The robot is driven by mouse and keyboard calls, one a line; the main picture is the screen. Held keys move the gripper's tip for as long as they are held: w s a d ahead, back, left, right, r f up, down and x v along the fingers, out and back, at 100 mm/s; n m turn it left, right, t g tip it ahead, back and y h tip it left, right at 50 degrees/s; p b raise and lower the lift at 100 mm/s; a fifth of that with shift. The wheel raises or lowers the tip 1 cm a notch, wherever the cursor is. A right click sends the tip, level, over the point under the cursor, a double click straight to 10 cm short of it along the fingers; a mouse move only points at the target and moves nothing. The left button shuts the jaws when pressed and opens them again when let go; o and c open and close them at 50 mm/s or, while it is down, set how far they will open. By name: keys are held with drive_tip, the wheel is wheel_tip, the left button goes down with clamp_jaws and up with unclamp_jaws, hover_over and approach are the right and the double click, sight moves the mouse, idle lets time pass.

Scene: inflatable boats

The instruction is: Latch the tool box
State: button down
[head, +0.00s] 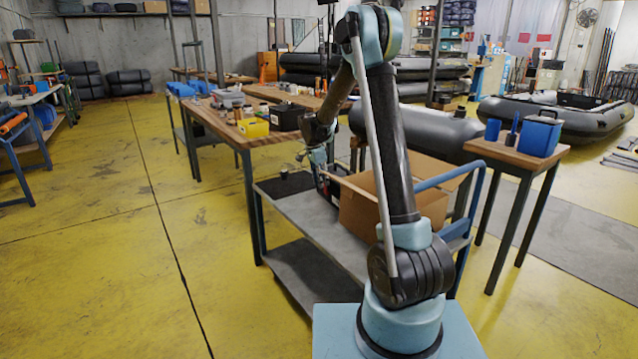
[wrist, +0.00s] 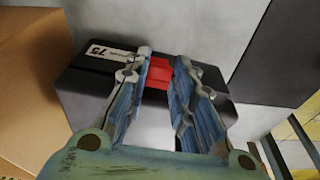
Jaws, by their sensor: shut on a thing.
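The tool box (wrist: 90,88) is a dark case with a white label marked 75 and a red latch (wrist: 158,73) on its near side in the wrist view. My gripper (wrist: 162,62) reaches over the case with its two fingers on either side of the red latch, shut on it. I cannot tell whether the latch is fastened. In the head view the tool box (head: 329,184) stands on the grey cart (head: 290,198), partly hidden by my gripper (head: 319,172) and the cardboard box.
An open cardboard box (head: 358,208) stands on the cart right beside the tool box, and my arm passes in front of it. A wooden workbench (head: 215,125) with several items stands behind. The yellow floor at left is clear.

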drive_tip(key=c, duration=1.4)
unclamp_jaws()
drive_tip(key=shift+o, duration=0.2)
wheel_tip(320, 180, up, 12)
drive_tip(key=a, duration=0.2)
drive_tip(key=shift+s+f, duration=0.15)
drive_tip(key=shift+s, duration=0.3)
drive_tip(key=shift+a+f, duration=0.1)
